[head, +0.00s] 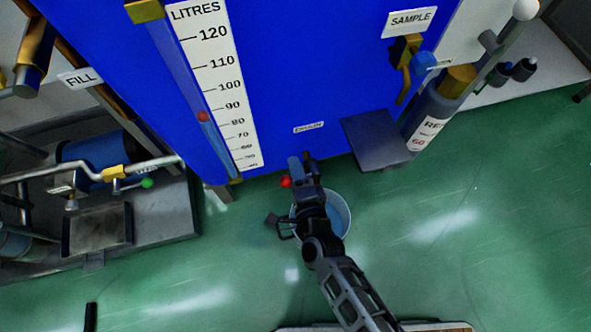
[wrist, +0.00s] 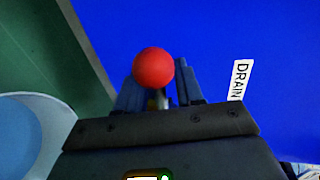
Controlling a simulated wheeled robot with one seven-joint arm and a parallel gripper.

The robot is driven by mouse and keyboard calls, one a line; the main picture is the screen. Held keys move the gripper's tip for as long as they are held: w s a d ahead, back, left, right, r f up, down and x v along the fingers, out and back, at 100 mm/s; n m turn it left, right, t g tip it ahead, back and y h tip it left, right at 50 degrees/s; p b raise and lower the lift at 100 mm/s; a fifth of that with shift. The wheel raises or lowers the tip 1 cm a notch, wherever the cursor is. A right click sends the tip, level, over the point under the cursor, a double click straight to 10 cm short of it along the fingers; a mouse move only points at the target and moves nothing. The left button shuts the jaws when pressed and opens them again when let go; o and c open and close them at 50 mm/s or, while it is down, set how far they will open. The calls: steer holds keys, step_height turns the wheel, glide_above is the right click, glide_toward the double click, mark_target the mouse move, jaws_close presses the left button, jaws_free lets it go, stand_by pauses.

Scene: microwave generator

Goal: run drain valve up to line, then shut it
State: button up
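The drain valve's red ball knob (head: 285,182) is at the lower front of the blue tank, and it also shows in the wrist view (wrist: 153,68). The white DRAIN label (head: 308,127) is on the tank above it; in the wrist view the label (wrist: 240,80) is at the right. My gripper (head: 301,161) is beside the knob, its fingers apart, with the knob to its left in the head view. The ball partly hides the fingers in the wrist view; contact is unclear. A round bucket (head: 346,213) with bluish contents stands below, partly hidden by my arm. No line on it is discernible.
The tank's litre gauge (head: 225,85) has a red float (head: 202,116) between 80 and 90. A dark shelf (head: 378,140) juts out right of the drain. FILL pipework with a green knob (head: 147,183) is at left. Green floor is clear at right.

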jaws_close()
stand_by(0.6)
